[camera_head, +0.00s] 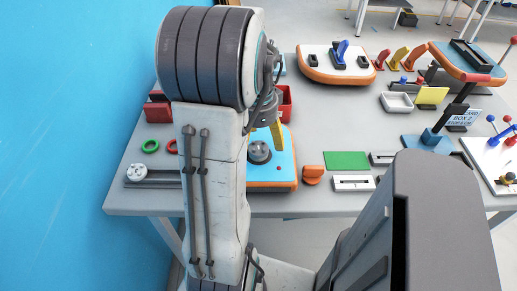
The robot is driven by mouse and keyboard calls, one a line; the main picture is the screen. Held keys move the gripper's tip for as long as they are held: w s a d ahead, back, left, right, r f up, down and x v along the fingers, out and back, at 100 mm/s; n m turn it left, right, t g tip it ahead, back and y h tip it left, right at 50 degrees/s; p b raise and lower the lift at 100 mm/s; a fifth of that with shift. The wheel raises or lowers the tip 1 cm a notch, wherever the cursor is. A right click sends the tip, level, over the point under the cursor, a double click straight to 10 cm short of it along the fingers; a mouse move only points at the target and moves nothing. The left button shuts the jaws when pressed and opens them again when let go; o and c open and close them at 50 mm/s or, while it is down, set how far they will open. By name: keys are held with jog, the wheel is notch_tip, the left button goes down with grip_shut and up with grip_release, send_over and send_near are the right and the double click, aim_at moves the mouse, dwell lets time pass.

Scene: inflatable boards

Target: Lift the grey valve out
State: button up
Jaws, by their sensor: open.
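The grey valve (259,151) is a dark grey round piece with a raised knob. It sits on a blue inflatable board (271,174) with an orange rim near the table's front edge. My arm hides the left part of this board. My gripper (270,122) is partly hidden behind my arm, and its visible part appears just above and behind the valve in the picture. It is open, and no object shows in it. Its height above the board cannot be told. A yellow piece (277,136) shows beside it; whether it belongs to the gripper is unclear.
An orange knob (313,174) stands just right of the board, near a green pad (346,161) and a white slotted block (353,183). Green (150,146) and red rings lie left of my arm. A second inflatable board (318,73) lies behind. A blue wall borders the left.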

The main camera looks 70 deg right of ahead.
jog(key=shift+f, duration=1.4)
jog(key=c, duration=1.2)
